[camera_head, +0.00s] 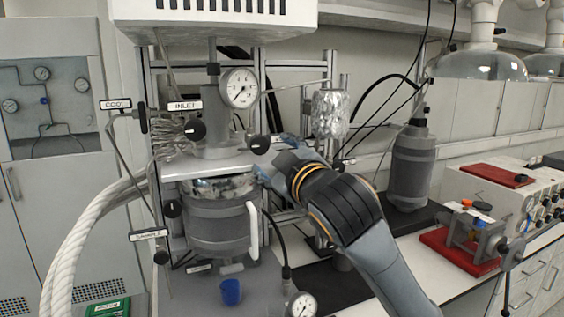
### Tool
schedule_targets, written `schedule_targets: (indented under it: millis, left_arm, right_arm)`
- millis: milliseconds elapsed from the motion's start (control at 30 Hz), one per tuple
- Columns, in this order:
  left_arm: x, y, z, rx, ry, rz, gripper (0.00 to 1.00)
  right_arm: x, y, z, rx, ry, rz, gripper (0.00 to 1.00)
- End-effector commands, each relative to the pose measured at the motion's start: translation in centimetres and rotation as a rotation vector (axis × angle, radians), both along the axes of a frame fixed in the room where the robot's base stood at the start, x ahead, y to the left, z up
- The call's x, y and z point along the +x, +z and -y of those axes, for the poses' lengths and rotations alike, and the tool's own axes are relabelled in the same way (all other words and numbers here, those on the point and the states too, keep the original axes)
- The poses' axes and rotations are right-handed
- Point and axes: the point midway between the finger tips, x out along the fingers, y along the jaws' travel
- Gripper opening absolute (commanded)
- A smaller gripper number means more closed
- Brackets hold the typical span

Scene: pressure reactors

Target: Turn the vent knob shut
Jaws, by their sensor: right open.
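The pressure reactor (218,212) stands left of centre with several black knobs. One black knob (259,144) sits on the right side of its head, just up and left of my right gripper. No vent label is readable, so I cannot confirm that this is the vent knob. Another black knob (195,130) sits by the INLET label (185,106). My right gripper (268,168) is at the reactor's right side, close to the right-hand knob. It is open; its fingers are partly hidden by the wrist, and I cannot tell whether they touch anything. My left gripper is out of view.
A pressure gauge (239,88) tops the reactor head. A thick white hose (72,240) runs along the left. A second grey vessel (411,165) and a red-based clamp device (459,250) stand to the right.

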Motion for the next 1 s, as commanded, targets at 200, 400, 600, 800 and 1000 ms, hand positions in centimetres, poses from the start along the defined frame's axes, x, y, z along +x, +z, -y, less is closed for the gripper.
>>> schedule_targets:
  millis: [200,400,600,800,1000]
  left_arm:
    - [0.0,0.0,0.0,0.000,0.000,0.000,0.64]
    - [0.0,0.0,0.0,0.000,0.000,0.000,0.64]
    - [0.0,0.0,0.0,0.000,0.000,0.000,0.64]
    - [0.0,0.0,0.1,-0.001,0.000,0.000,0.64]
    - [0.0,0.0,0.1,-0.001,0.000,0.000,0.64]
  right_arm:
    - [-2.6,0.0,0.9,0.000,-0.001,0.001,0.64]
    - [-3.2,0.0,1.1,0.000,-0.001,-0.001,0.64]
    - [-3.2,0.0,1.1,0.000,-0.001,-0.001,0.64]
    - [-2.9,-3.2,1.6,0.025,-0.009,-0.065,0.64]
    - [-3.7,-14.3,3.9,0.117,-0.058,-0.291,0.64]
